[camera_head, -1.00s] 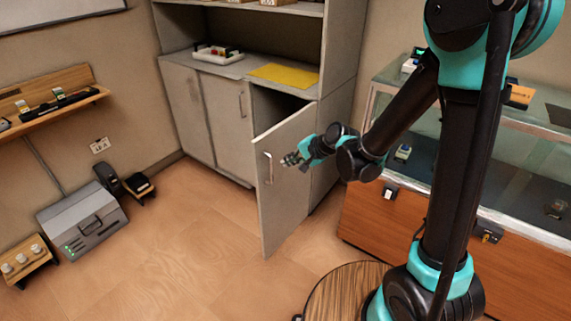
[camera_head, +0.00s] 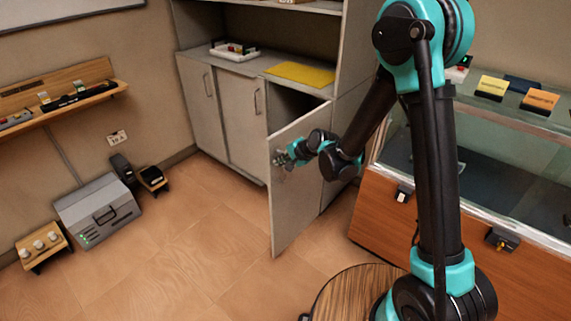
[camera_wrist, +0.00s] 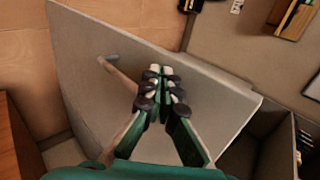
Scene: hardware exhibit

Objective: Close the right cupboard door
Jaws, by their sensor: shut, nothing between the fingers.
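The right cupboard door (camera_head: 294,215) stands ajar, swung out from the grey cupboard, with a dark opening above and behind it. In the wrist view the door (camera_wrist: 215,95) fills the middle, with its bar handle (camera_wrist: 118,72) to the left of the fingers. My gripper (camera_head: 283,159) is at the upper part of the door's outer face, in front of the handle, which it mostly hides in the head view. In the wrist view my gripper (camera_wrist: 161,70) is shut and empty, its tips close to the door face. Whether they touch it is unclear.
The other cupboard doors (camera_head: 240,118) are shut. A yellow mat (camera_head: 302,74) and a white tray (camera_head: 234,53) lie on the cupboard top. A glass display case (camera_head: 470,160) with a wooden base stands close on the right. The floor (camera_head: 190,235) left of the door is clear.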

